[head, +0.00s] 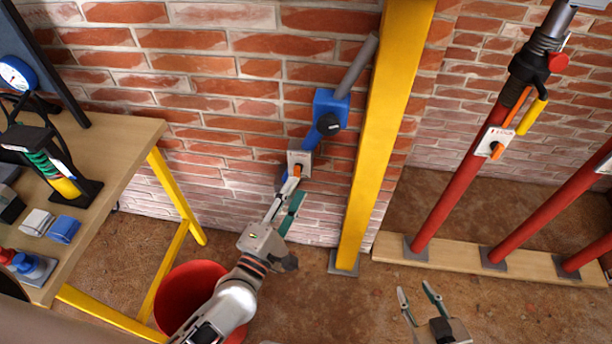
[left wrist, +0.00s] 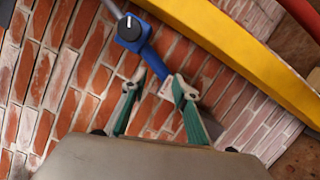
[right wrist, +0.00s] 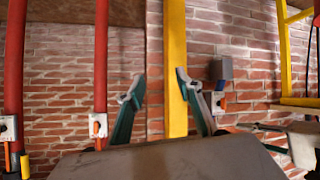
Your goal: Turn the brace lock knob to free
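A blue brace (head: 331,108) with a grey rod leans against the brick wall left of the yellow post. A black round knob (head: 328,123) is on its blue block; it shows with a white mark in the left wrist view (left wrist: 129,28). Lower down is a light plate with a small orange lever (head: 297,170), also in the right wrist view (right wrist: 218,103). Contact cannot be told. My right gripper (head: 415,290) is open and empty, low and right of the post.
A yellow post (head: 382,120) stands right of the brace. Red props (head: 452,190) with a lock plate (head: 495,142) stand on a wooden plank (head: 450,255). A workbench (head: 115,140) is at left, with a red bucket (head: 185,285) below my left arm.

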